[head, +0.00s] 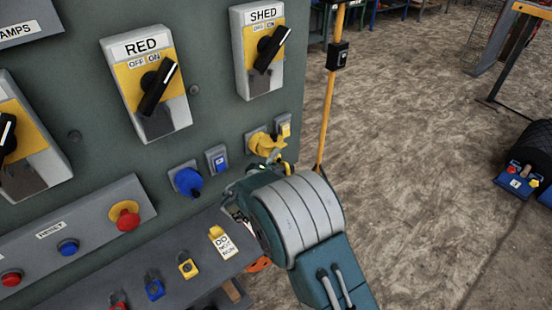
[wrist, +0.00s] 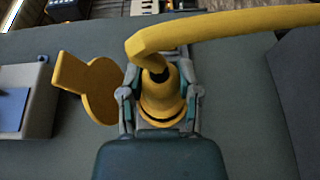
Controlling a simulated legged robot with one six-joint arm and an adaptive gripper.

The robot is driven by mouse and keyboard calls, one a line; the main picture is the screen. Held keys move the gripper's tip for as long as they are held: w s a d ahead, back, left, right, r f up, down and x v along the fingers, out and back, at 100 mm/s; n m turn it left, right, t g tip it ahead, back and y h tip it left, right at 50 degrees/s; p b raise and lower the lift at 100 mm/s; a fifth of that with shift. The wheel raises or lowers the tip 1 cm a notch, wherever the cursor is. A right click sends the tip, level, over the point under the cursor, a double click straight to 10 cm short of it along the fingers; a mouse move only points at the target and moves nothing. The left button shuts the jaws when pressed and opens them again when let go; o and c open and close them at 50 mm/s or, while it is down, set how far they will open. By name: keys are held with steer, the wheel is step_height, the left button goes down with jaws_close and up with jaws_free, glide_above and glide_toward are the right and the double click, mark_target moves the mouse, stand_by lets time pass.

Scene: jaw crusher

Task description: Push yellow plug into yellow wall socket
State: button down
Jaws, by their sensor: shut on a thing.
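The yellow plug (wrist: 162,98) sits between the two fingers of my gripper (wrist: 160,108) in the wrist view, with its yellow cable (wrist: 225,25) curving up and to the right. The yellow wall socket (head: 262,143) is on the panel's right edge in the head view, right at the end of my gripper (head: 277,164). A round yellow lid with a tab (wrist: 98,88) stands just left of the plug in the wrist view. My gripper is shut on the plug. The plug's front end and the socket's opening are hidden, so I cannot tell how far they are engaged.
A blue plug and socket (head: 187,180) and a small blue switch box (head: 217,158) are left of the yellow socket. A sloped console (head: 190,255) with buttons and padlocks lies below. A yellow post (head: 326,115) stands to the right, with open floor beyond.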

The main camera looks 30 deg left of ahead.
steer(key=shift+w+a, duration=0.15)
steer(key=shift+a, duration=0.2)
steer(key=shift+c, duration=1.2)
jaws_free()
steer(key=shift+s+d, duration=0.55)
steer(key=shift+d, duration=0.8)
steer(key=shift+s+d, duration=0.6)
steer(key=shift+d, duration=0.8)
steer(key=shift+s+d, duration=0.55)
steer(key=shift+d, duration=0.8)
